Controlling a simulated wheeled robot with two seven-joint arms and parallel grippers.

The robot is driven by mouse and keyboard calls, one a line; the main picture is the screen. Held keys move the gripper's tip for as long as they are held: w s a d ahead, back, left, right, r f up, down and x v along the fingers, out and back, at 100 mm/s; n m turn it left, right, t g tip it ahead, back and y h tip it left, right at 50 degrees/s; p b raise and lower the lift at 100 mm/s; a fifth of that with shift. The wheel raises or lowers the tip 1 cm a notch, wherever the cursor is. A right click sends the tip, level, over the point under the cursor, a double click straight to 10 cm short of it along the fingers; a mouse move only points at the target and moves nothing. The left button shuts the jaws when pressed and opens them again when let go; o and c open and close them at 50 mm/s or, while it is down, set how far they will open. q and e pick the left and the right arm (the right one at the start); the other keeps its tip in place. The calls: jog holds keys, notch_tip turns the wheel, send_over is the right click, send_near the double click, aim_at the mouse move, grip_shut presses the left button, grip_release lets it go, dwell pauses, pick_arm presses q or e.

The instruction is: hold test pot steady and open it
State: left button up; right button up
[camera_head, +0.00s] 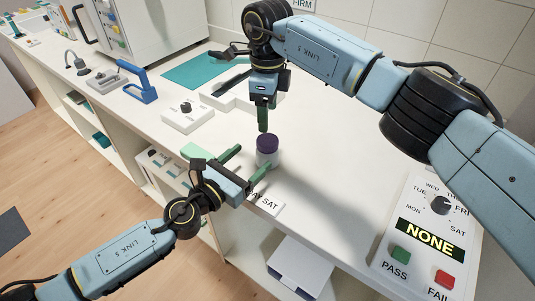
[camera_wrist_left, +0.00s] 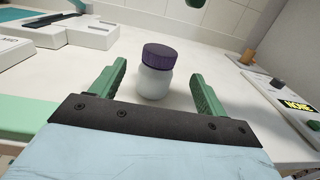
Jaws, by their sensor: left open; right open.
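The test pot (camera_head: 266,158) is a small white pot with a purple lid (camera_head: 267,143), standing upright on the white worktop. In the left wrist view the pot (camera_wrist_left: 154,82) stands just beyond the open fingertips, between their lines, with its lid (camera_wrist_left: 159,56) on. My left gripper (camera_head: 246,162) is open and empty, level, with its green fingers pointing at the pot's side. My right gripper (camera_head: 263,118) points down just above the lid, apart from it. It is open, though its fingers overlap in the head view.
A panel (camera_head: 425,240) with a day dial, a NONE display and PASS and FAIL buttons lies at the right. A white dial box (camera_head: 187,117), a blue-handled tool (camera_head: 143,88) and a teal mat (camera_head: 200,70) lie at the left and back. A SAT card (camera_head: 267,202) lies at the front edge.

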aim_at(261, 149)
pick_arm(q)
jog(key=x, duration=0.8)
jog(key=shift+c, duration=0.3)
